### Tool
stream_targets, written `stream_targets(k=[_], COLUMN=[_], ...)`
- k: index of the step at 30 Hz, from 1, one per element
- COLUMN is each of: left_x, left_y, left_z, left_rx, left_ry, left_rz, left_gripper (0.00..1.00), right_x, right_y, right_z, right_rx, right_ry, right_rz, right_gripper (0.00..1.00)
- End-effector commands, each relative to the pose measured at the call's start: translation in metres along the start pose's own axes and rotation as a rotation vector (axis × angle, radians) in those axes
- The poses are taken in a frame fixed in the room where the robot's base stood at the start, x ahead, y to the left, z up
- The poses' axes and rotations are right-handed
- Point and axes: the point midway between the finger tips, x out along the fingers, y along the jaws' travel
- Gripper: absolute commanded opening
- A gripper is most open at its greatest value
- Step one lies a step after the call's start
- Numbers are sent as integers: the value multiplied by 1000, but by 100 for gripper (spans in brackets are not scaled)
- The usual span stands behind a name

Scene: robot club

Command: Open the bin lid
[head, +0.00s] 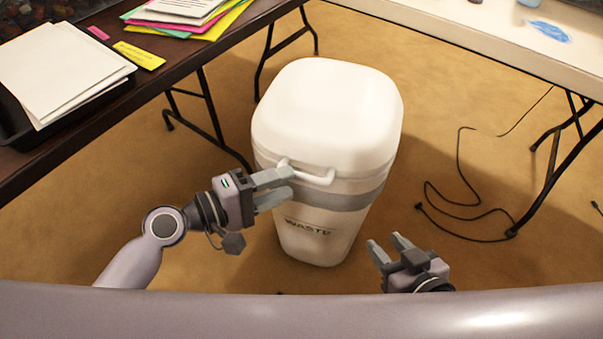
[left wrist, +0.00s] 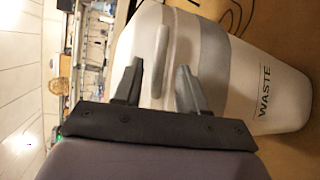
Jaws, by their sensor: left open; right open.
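A white waste bin (head: 325,225) with a grey band and the word WASTE stands on the floor in the middle of the head view. Its rounded white lid (head: 328,110) is down. A white bar handle (head: 308,174) sticks out at the front of the lid; the handle also shows in the left wrist view (left wrist: 160,60). My left gripper (head: 290,184) is open at the left end of the handle. In the left wrist view its fingers (left wrist: 155,85) point at the bin front around the handle's near end; contact is unclear. My right gripper (head: 386,246) is open and empty, right of the bin.
A dark table (head: 100,110) with a black tray and coloured papers stands at the left. A pale table (head: 470,40) stands at the upper right. A black cable (head: 462,190) lies on the brown floor at the right. The floor around the bin is otherwise clear.

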Motion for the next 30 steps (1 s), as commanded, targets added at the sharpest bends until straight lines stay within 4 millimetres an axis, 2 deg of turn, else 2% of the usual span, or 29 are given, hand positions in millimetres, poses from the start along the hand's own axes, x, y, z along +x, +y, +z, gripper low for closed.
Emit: stream_targets(k=[3, 9, 13, 21, 25, 30], left_x=[20, 44, 51, 52, 52, 52], left_y=[1, 0, 0, 0, 0, 0], left_z=[0, 0, 0, 0, 0, 0], left_rx=[2, 2, 3, 4, 4, 4], left_ry=[0, 1, 2, 2, 2, 2], left_rz=[3, 1, 0, 0, 0, -1], left_gripper=[41, 41, 41, 41, 0, 0], right_x=[0, 1, 1, 1, 1, 1], right_y=[0, -1, -2, -2, -2, -2], right_z=[0, -1, -1, -1, -1, -2], right_rx=[-1, -3, -4, -5, -5, -5], right_ry=[2, 6, 7, 6, 6, 7], right_rz=[-1, -3, -4, -4, -4, -4], right_gripper=[43, 43, 43, 43, 43, 43])
